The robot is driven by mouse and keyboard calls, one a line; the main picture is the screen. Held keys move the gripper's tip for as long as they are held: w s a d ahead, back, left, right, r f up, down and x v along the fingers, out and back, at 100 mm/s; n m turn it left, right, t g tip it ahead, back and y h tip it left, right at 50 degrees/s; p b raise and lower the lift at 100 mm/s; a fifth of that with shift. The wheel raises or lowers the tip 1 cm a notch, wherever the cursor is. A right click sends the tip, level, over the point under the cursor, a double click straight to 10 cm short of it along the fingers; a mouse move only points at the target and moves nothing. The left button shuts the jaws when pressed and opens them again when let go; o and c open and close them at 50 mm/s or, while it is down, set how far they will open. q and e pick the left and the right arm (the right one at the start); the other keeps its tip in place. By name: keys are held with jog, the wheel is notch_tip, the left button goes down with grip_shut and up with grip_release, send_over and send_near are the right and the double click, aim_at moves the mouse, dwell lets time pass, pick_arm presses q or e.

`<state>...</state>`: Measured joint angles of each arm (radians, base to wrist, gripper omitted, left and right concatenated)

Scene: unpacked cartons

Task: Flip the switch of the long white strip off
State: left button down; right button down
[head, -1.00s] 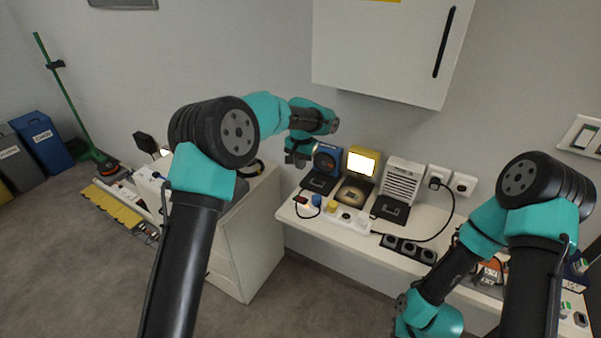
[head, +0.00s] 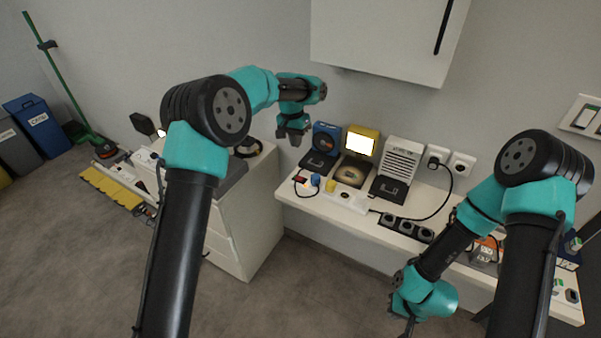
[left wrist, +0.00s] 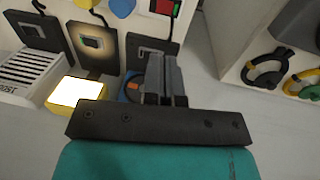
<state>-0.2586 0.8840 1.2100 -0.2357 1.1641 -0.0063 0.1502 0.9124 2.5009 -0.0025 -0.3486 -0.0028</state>
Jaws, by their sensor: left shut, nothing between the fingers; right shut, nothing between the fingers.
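The long white strip (head: 349,201) lies along the front of the white shelf, with a blue plug (head: 315,180) and a yellow plug (head: 331,186) in it. Its small red switch (head: 299,180) is at its left end; the red switch also shows at the top of the left wrist view (left wrist: 165,6). My left gripper (head: 293,140) is shut and empty, pointing down in the air above and behind the strip's left end, near the blue fan. Its closed fingers show in the left wrist view (left wrist: 167,75). My right gripper (head: 408,322) is low at the bottom edge, shut and apart from the strip.
A blue fan (head: 326,138), a lit yellow lamp (head: 361,143) and a white heater (head: 401,160) stand behind the strip. A black socket strip (head: 406,227) lies to the right, with a black cable (head: 440,207) nearby. A white cabinet (head: 432,45) hangs above.

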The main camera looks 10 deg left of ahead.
aim_at(302, 178)
pick_arm(q)
jog(key=shift+f, duration=0.15)
jog(key=f, duration=0.4)
jog(key=d+f, duration=0.1)
jog(key=f, duration=0.8)
jog(key=shift+s+d+f, duration=0.25)
jog(key=shift+s+f, duration=0.05)
jog(key=shift+f, duration=0.05)
jog(key=shift+d, duration=0.15)
